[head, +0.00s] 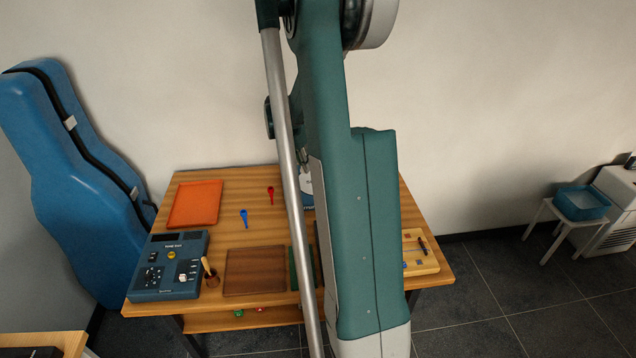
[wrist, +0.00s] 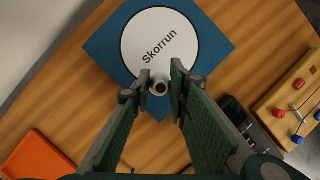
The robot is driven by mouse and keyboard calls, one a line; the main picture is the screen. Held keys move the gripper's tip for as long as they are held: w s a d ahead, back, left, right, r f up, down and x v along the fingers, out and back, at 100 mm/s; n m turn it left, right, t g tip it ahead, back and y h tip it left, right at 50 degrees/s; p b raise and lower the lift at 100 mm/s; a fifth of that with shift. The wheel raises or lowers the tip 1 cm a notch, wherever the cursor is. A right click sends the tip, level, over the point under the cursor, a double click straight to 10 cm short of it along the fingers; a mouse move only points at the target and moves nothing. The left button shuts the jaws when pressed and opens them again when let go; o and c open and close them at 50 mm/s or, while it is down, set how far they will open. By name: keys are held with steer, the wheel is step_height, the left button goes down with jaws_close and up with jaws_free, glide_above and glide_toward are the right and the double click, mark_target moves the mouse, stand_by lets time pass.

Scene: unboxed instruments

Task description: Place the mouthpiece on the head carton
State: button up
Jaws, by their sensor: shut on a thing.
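A pale grey, ring-ended mouthpiece (wrist: 159,86) with a dark hole sits between my fingertips in the wrist view. My gripper (wrist: 160,84) is shut on it. The head carton (wrist: 205,50) is a blue square box with a white round label reading "Skorrun". In the wrist view the mouthpiece overlaps the carton's near corner region, below the label; I cannot tell whether it touches the carton.
An orange tray (head: 195,204) lies at the table's back left. A blue (head: 244,217) and a red (head: 270,195) small piece lie near it. A blue device (head: 170,266) and a brown tray (head: 254,272) are in front. A wooden board (head: 419,254) is at right.

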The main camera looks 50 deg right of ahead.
steer(key=shift+f, duration=0.1)
glide_above(308, 189)
steer(key=a, duration=0.2)
steer(key=shift+d+f+b, duration=0.1)
steer(key=shift+f+b, duration=0.35)
steer(key=shift+f, duration=2.6)
steer(key=shift+f, duration=1.9)
steer(key=shift+f+b, duration=0.15)
steer(key=shift+b, duration=0.3)
steer(key=o, duration=0.8)
steer(key=shift+r, duration=0.2)
